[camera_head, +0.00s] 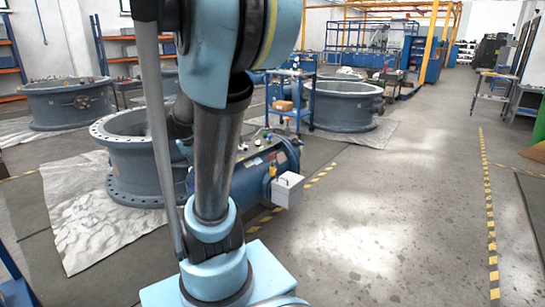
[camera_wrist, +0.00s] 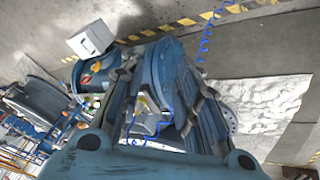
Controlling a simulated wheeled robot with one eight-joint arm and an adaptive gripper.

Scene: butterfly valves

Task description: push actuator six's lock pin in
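A blue cylindrical actuator (camera_head: 262,172) lies by the flanged valve body, with a grey box (camera_head: 287,190) on its near end. Small red and yellow parts (camera_head: 273,163) show on it. In the wrist view the box (camera_wrist: 90,38) and the red part (camera_wrist: 86,79) are at upper left, outside my fingers. I cannot make out a number or tell which part is the lock pin. My gripper (camera_wrist: 157,76) has its two dark fingers apart, with a blue surface and a small yellow part seen between them. Whether they touch anything is unclear. My arm hides the gripper in the head view.
A large flanged valve body (camera_head: 135,160) stands on a pale sheet (camera_head: 85,225) at left. Another valve (camera_head: 347,103) and a blue cart (camera_head: 290,100) stand behind. The concrete floor (camera_head: 400,190) at right is clear up to the yellow-black line.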

